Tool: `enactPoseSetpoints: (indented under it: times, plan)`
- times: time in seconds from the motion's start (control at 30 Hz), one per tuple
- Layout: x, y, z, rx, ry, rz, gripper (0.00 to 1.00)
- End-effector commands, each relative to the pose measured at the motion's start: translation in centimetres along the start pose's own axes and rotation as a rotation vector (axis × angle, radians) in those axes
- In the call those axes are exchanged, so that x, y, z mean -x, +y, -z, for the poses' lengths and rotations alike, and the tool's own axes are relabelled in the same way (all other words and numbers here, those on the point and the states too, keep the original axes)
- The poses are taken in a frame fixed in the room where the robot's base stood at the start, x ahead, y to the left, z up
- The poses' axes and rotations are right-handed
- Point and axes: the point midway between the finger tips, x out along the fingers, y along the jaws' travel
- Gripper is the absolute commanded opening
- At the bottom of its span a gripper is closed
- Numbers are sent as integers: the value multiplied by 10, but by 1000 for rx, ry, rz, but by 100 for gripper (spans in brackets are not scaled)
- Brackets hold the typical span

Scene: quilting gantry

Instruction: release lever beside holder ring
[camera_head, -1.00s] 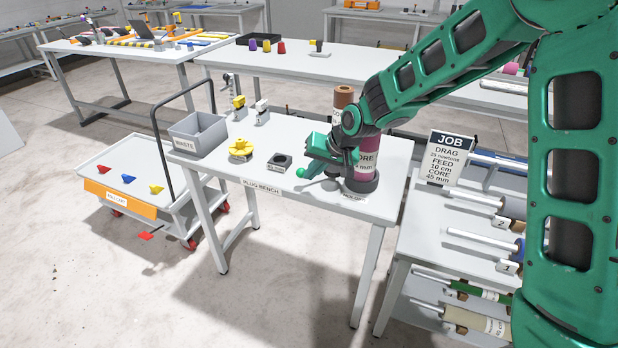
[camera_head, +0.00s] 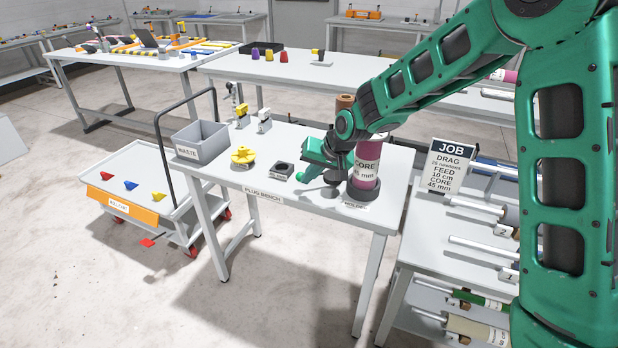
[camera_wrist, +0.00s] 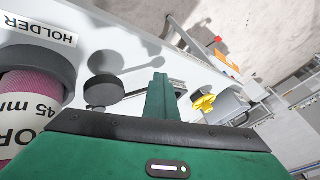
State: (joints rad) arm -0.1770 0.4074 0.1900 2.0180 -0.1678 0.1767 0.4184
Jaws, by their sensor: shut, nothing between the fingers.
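The dark holder ring (camera_head: 362,190) stands on the plug bench by the HOLDER label and also shows at the left of the wrist view (camera_wrist: 38,62). A magenta core (camera_head: 367,170) labelled CORE 45 mm stands upright in it. Beside the ring is a dark round knob (camera_wrist: 103,90), seemingly the lever's end; in the head view it is a small dark shape (camera_head: 333,177) partly hidden by my arm. My gripper (camera_wrist: 160,82) is shut and empty, its green fingers just right of the knob in the wrist view. I cannot tell whether they touch it.
A JOB sign (camera_head: 449,166) and a rack of rolls stand to the right. A cart (camera_head: 130,184) stands left. The bench's front edge is clear.

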Motion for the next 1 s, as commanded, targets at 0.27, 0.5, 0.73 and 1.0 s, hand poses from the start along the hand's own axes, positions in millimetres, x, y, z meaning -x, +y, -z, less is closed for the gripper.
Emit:
enactPoseSetpoints:
  times: [0.27, 0.5, 0.73, 1.0]
  plan:
    - [9, 1, 0, 6, 10, 10, 0]
    - [40, 8, -14, 13, 4, 9, 0]
    - [79, -2, -23, 11, 2, 7, 0]
    - [111, -11, -29, 9, -1, 6, 0]
